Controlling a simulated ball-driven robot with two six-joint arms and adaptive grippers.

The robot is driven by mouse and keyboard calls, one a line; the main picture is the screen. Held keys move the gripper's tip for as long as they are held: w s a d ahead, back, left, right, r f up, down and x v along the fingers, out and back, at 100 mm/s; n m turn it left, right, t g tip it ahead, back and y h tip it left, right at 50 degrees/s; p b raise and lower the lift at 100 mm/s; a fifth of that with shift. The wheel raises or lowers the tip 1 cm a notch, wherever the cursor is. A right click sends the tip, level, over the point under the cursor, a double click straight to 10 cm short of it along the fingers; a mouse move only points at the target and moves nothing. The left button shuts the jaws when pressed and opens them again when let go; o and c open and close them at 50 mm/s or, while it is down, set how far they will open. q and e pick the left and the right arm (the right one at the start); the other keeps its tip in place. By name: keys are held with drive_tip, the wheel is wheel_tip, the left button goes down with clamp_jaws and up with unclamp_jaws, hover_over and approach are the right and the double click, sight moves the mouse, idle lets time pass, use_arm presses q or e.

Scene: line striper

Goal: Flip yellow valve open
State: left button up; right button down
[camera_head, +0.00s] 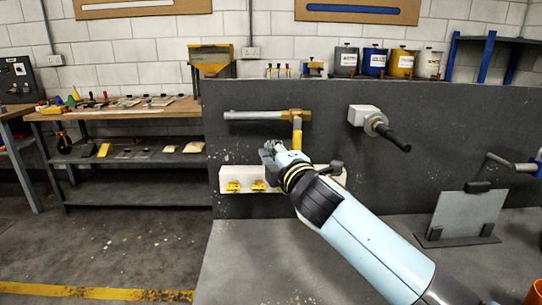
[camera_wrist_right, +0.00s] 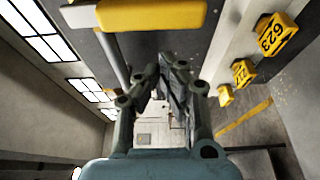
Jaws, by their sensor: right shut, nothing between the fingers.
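The valve is a brass body (camera_head: 296,115) on a grey pipe along the dark upright panel. Its yellow handle (camera_head: 297,139) hangs straight down from the body. The handle also shows large across the top of the right wrist view (camera_wrist_right: 150,14). My right gripper (camera_head: 268,151) is shut and empty, just left of the handle's lower end in the head view. In the wrist view its fingers (camera_wrist_right: 165,72) lie below the handle in the picture, with a gap visible between them and it. The handle's lowest part is hidden behind my gripper. My left gripper is not in view.
A white rail (camera_head: 222,178) with yellow numbered tags (camera_head: 258,185) sits below the valve, partly behind my right arm. A grey box with a black lever (camera_head: 393,137) sticks out to the right. Cans (camera_head: 374,62) stand along the panel top. A workbench (camera_head: 120,113) stands at left.

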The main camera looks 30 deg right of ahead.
sight(297, 140)
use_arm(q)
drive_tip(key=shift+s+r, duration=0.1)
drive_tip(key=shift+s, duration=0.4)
use_arm(e)
drive_tip(key=shift+s+d, duration=0.75)
drive_tip(key=shift+d, duration=0.3)
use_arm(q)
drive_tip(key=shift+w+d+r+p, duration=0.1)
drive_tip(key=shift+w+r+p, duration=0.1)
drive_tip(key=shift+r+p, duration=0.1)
use_arm(e)
drive_tip(key=shift+s+d+n, duration=0.15)
drive_tip(key=shift+d+n, duration=0.05)
drive_tip(key=shift+n, duration=0.1)
